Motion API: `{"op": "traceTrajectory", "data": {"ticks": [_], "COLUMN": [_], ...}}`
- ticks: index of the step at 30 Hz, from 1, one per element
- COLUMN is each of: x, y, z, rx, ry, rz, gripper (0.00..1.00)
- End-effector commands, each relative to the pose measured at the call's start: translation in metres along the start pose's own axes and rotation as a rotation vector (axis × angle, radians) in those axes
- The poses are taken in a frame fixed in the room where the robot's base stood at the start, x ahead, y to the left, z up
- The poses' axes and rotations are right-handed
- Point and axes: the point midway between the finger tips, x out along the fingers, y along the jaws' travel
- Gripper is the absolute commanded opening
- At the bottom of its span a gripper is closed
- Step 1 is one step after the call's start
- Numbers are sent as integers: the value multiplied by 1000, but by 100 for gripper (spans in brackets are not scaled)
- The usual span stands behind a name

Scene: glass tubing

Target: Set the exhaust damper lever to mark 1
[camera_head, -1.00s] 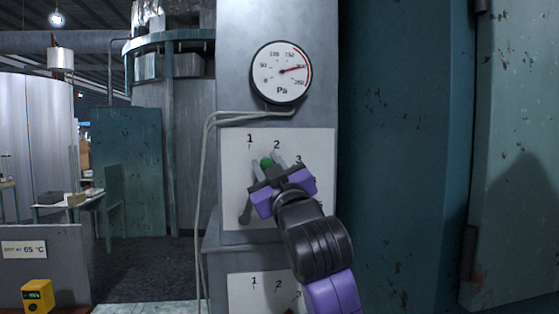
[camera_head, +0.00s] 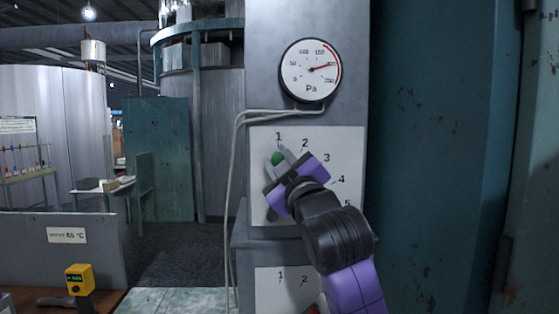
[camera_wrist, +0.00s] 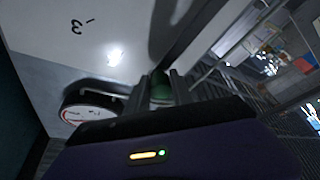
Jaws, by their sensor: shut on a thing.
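The exhaust damper lever has a green knob (camera_head: 277,159) at its tip. It sits on a white plate (camera_head: 258,140) with marks 1 to 5 in an arc. The knob is just below mark 1 (camera_head: 278,136), left of mark 2 (camera_head: 305,143). My gripper (camera_head: 281,162) comes from the lower right and is shut on the knob. In the wrist view the green knob (camera_wrist: 160,88) shows between my two fingers. My gripper hides most of the lever's shaft.
A round Pa gauge (camera_head: 311,70) hangs above the plate, its needle near the red band. A second numbered plate (camera_head: 267,290) is below, partly hidden by my arm. Thin pipes (camera_head: 233,190) run down the left side. A teal wall (camera_head: 440,160) stands at the right.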

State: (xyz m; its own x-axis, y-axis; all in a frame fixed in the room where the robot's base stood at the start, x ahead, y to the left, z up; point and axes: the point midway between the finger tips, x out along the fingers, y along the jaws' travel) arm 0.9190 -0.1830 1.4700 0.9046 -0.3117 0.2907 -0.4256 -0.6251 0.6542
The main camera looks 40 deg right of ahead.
Motion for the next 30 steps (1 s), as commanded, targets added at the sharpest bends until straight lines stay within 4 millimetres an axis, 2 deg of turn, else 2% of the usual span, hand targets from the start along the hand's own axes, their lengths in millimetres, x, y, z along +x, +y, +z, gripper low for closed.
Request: {"op": "traceTrajectory", "data": {"ticks": [1,2,4,5,16,30], "x": [0,0,0,0,-4,-71], "y": [-6,-6,-6,-5,-3,-4], "z": [1,1,0,0,0,0], "rx": [0,0,0,0,1,2], "ry": [-3,-3,-2,-2,1,1], "rz": [-11,-11,-11,-10,-4,-6], "gripper": [0,32,45,48,48,48]}}
